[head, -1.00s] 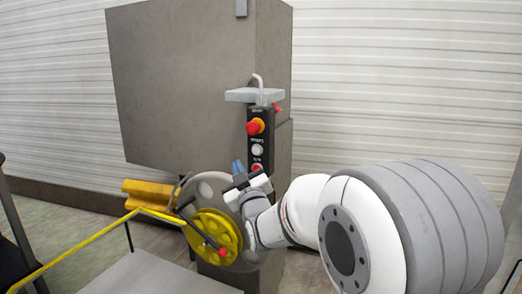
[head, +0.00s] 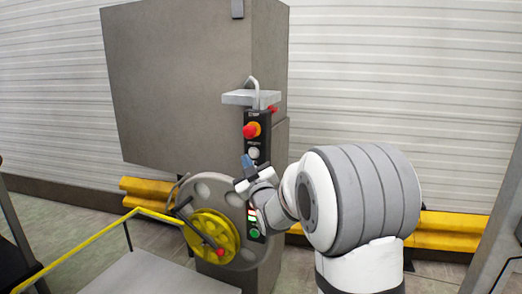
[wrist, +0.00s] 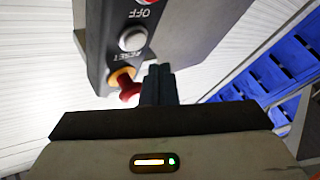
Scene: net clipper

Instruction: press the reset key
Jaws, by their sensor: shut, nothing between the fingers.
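The reset key is a round white button (head: 253,153) on the black control panel (head: 263,122), just below the red emergency-stop knob (head: 252,130). In the wrist view the panel appears upside down. There the white key (wrist: 132,38) has the word RESET beside it, between the OFF label and the red knob (wrist: 128,90). My gripper (head: 246,160) is just below the key in the head view and hides the panel part beneath it. In the wrist view its dark fingers (wrist: 158,72) are together and empty, to the right of the key and knob. I cannot tell whether they touch the panel.
A large grey cabinet (head: 180,80) stands behind. A grey disc with a yellow handwheel (head: 212,240) sits below and left of my gripper. A grey ledge (head: 251,97) juts out above the panel. A yellow rail (head: 90,245) crosses the lower left.

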